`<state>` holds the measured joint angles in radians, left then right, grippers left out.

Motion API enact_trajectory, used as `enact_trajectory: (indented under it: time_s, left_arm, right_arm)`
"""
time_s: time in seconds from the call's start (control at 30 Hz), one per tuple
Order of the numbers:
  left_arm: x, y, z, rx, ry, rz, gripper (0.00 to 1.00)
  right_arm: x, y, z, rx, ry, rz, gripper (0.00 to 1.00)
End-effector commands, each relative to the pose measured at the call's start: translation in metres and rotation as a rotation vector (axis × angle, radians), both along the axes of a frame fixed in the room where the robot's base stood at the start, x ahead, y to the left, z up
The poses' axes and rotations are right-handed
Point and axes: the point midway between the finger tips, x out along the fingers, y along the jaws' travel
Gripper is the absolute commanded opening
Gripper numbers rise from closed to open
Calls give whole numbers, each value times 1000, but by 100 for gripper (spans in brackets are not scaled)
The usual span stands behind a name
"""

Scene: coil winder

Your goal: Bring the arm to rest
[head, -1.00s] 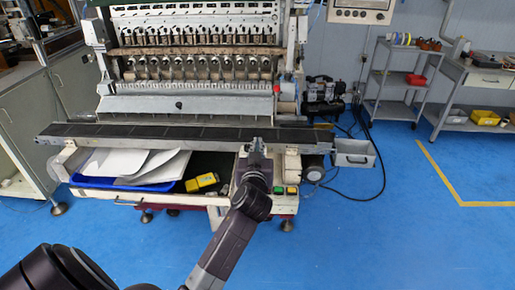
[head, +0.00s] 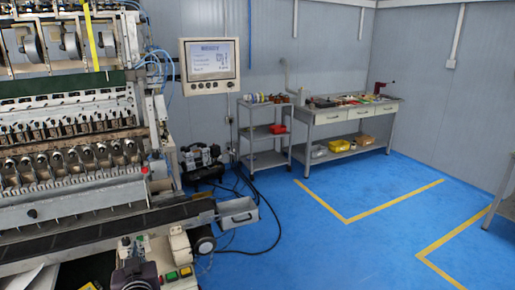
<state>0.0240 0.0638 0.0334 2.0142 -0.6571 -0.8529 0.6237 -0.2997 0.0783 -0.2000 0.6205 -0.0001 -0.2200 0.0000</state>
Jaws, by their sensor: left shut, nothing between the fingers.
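My left gripper (head: 127,244) shows low at the left of the head view, partly cut off with its arm at the bottom edge. It is small and seen from behind. It is shut and empty, in front of the dark conveyor belt (head: 80,234) of the coil winder (head: 70,190). I cannot tell whether it touches the belt's edge. My right gripper is out of view.
A grey metal bin (head: 238,214) hangs at the belt's right end. Green and red buttons (head: 178,274) sit right of my arm. A shelf cart (head: 263,135) and a workbench (head: 345,120) stand behind. Blue floor (head: 330,245) at right is clear.

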Motion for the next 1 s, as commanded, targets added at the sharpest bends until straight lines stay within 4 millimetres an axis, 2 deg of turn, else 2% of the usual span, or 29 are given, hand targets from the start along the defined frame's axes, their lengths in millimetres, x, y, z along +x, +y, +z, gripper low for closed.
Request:
enact_trajectory:
  time_s: [0.03,0.17,0.2,0.33,0.53,0.8,1.0]
  left_arm:
    - [-16,-7,-21,-13,67,-12,0]
    - [-74,-36,-85,-59,307,-86,0]
    - [-95,-49,-104,-74,389,-120,0]
    - [-161,-87,-149,-114,618,-242,0]
    - [-238,-131,-180,-154,849,-407,0]
    - [-323,-175,-192,-194,1066,-611,0]
    - [-310,-176,-241,-197,1082,-605,0]
  right_arm:
    - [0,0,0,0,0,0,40]
    - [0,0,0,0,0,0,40]
    - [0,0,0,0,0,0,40]
    - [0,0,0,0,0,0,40]
    - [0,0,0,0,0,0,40]
    - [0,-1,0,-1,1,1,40]
    - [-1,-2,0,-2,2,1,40]
